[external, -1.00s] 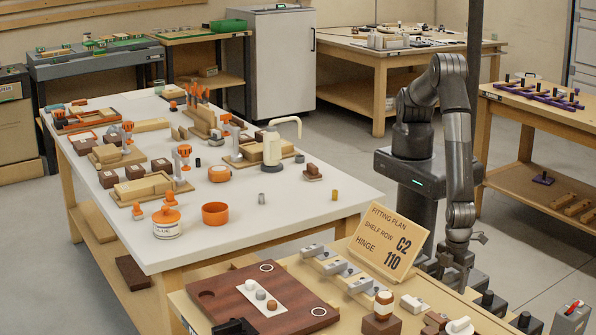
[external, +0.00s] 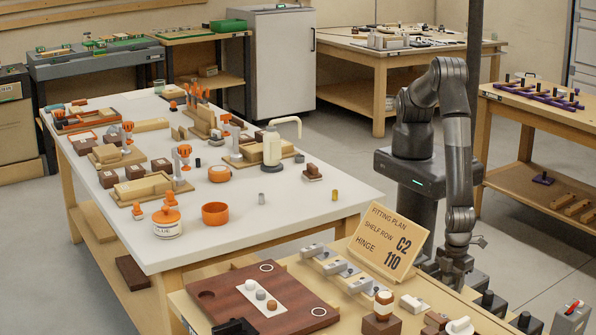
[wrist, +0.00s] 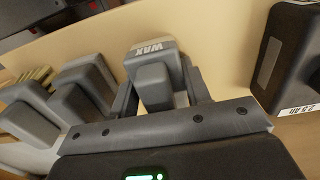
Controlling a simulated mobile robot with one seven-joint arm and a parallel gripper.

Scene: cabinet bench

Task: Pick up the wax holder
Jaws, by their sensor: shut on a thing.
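The wax holder (wrist: 153,52) is a grey block with "WAX" in white letters on its top and a smaller raised grey part in front. In the wrist view it sits between the two dark fingers of my gripper (wrist: 161,88), which are shut on it. In the external view my gripper (external: 455,274) is low at the right end of the near bench, beside the fitting plan sign. The holder cannot be made out clearly there, and whether it touches the bench top is hidden.
Other grey blocks (wrist: 84,82) stand close on the left in the wrist view. A dark box with a label (wrist: 291,62) is at the right. The fitting plan sign (external: 389,241) stands left of my gripper. Several dark-topped holders (external: 490,302) lie to its right.

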